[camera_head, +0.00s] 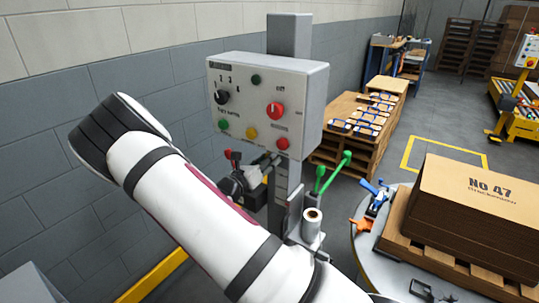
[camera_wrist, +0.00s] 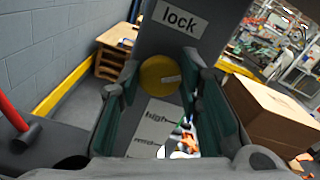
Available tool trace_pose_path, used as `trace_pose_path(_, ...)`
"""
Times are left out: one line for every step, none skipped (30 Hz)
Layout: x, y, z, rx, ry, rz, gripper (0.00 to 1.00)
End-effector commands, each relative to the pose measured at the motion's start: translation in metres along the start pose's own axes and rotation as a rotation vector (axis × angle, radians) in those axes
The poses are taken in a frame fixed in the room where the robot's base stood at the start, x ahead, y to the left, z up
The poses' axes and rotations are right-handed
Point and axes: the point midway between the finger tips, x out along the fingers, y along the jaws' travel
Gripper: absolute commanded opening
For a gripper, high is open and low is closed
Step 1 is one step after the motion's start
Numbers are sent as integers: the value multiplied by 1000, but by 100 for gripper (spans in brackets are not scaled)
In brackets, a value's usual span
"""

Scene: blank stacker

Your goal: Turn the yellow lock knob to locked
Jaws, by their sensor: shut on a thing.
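The yellow lock knob (camera_wrist: 158,74) is a round disc on a grey post, seen in the wrist view below a plate reading "lock" (camera_wrist: 179,19). A small pale mark on its face points to the right. My gripper (camera_wrist: 160,84) has its two fingers on the left and right sides of the knob, shut on it. In the head view my gripper (camera_head: 248,184) is at the post, below the control box; the knob cannot be made out clearly there.
The grey control box (camera_head: 262,68) with dials and coloured buttons hangs above my gripper. Green-handled levers (camera_head: 332,172) and a white roll (camera_head: 312,226) are right of the post. A pallet of brown cartons (camera_head: 472,214) stands at right. A red-handled lever (camera_wrist: 12,115) is at left.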

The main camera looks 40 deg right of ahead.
Motion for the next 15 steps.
trace_pose_path(0,-2,1,-44,1,0,4)
trace_pose_path(0,-2,1,-72,1,0,4)
trace_pose_path(0,-1,1,-110,1,0,4)
trace_pose_path(0,-1,0,-139,1,0,4)
trace_pose_path(0,-1,0,-168,1,0,4)
trace_pose_path(0,-1,0,-205,2,0,4)
trace_pose_path(0,-1,0,-233,2,0,4)
trace_pose_path(0,0,0,-261,1,0,4)
trace_pose_path(0,0,0,-299,1,1,4)
trace_pose_path(0,0,0,-328,1,1,4)
trace_pose_path(0,0,0,-357,1,1,4)
trace_pose_path(0,0,0,-395,1,1,4)
trace_pose_path(0,0,0,-423,1,1,4)
trace_pose_path(0,0,0,-452,1,0,4)
trace_pose_path(0,1,0,-489,1,0,4)
